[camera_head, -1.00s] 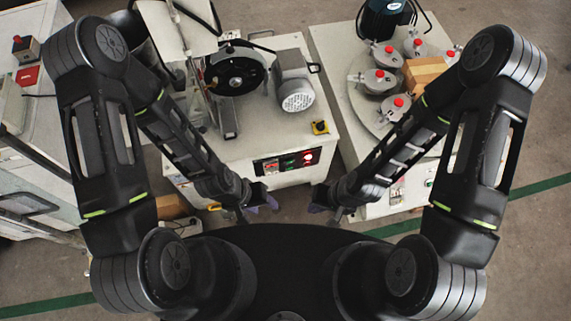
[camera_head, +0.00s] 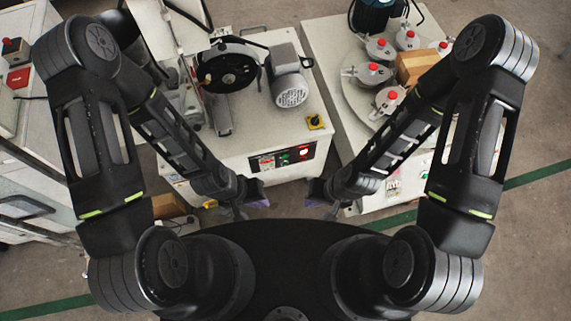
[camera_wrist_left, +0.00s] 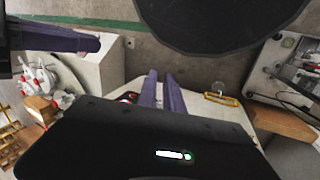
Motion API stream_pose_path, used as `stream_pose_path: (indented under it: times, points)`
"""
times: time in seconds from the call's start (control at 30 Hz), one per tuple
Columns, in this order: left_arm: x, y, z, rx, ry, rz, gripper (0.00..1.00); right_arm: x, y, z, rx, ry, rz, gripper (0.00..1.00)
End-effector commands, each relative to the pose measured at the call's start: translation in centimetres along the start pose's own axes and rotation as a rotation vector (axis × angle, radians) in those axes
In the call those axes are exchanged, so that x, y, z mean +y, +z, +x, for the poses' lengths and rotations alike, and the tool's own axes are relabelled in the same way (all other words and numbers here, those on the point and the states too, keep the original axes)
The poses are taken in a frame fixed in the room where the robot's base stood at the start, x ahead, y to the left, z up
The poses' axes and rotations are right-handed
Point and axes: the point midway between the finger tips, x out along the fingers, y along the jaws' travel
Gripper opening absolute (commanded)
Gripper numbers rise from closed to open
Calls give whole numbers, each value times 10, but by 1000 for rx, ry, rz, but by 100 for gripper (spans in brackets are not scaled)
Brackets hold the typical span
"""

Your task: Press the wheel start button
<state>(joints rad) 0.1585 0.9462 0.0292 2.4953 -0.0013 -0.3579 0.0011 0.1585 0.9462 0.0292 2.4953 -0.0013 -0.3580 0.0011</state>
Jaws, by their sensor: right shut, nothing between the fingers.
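The wheel machine's control panel (camera_head: 282,157) is on the front face of the white cabinet, in the middle of the head view. My right gripper (camera_head: 317,194) is right of the left one, shut and empty, clear of the panel.
A second white cabinet with red-knobbed fixtures (camera_head: 374,69) and a cardboard-coloured block (camera_head: 417,67) stands at right. Floor shows between the cabinets.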

Motion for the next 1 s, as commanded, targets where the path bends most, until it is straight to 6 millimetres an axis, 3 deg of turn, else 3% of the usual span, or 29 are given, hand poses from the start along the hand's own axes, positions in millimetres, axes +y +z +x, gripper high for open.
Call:
stream_pose_path:
  times: [0.13, 1.0]
  points:
    - [0, 0, 0, 0, 0, 0, 0, 0, 0, 0, 0, 0, 0, 0]
    - [0, 0, 0, 0, 0, 0, 0, 0, 0, 0, 0, 0, 0, 0]
